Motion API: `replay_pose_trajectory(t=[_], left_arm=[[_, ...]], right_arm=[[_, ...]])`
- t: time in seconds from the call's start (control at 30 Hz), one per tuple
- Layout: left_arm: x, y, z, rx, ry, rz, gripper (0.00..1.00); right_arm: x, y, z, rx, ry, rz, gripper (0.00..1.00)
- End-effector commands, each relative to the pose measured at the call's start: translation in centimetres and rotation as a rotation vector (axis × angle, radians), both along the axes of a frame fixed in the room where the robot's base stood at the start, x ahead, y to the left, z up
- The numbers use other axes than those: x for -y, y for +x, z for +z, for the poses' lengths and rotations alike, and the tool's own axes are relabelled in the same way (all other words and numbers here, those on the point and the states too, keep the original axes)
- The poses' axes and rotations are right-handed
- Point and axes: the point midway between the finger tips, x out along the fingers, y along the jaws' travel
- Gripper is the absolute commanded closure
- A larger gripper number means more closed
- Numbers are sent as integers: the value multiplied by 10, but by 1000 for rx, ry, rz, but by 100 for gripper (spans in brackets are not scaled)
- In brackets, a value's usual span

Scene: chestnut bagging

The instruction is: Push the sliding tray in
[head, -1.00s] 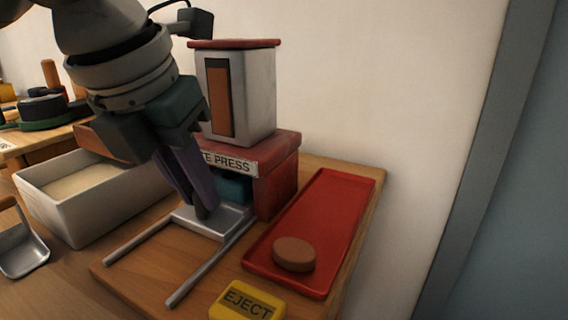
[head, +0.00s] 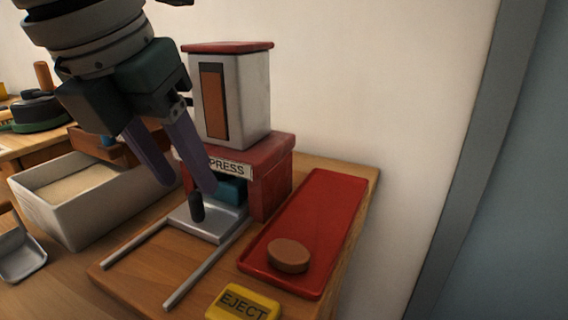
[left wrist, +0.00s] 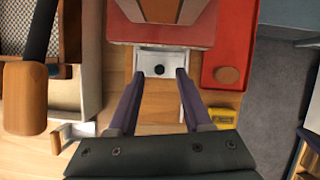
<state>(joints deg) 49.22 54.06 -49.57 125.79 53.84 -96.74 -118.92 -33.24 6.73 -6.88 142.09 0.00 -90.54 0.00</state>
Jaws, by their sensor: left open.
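The sliding tray (head: 222,231) is a silver plate with an upright dark knob (head: 197,207), sitting on two grey rails at the mouth of the red press (head: 272,182). Its front part sticks out of the press, and its back part is under the opening. It also shows in the left wrist view (left wrist: 172,56), with the knob (left wrist: 159,69) between the fingertips in the picture. My left gripper (head: 188,186) is open and empty, its purple fingers above and in front of the knob, apart from it. My right gripper is in neither view.
A red tray (head: 325,215) with a brown puck (head: 289,256) lies right of the press. A yellow EJECT button (head: 243,303) is at the front. A white bin (head: 52,217) and a metal scoop (head: 22,262) stand left. The rails' front stretch is clear.

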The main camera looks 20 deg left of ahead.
Motion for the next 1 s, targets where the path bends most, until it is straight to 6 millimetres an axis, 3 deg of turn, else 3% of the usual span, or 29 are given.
replay_pose_trajectory(t=[0.1,0.3,1.0], left_arm=[[0,-9,29,6,1,-1,50],[1,-21,55,3,0,1,50],[1,-25,60,1,1,1,50]], right_arm=[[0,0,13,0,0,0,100],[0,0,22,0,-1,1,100],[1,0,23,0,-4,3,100]])
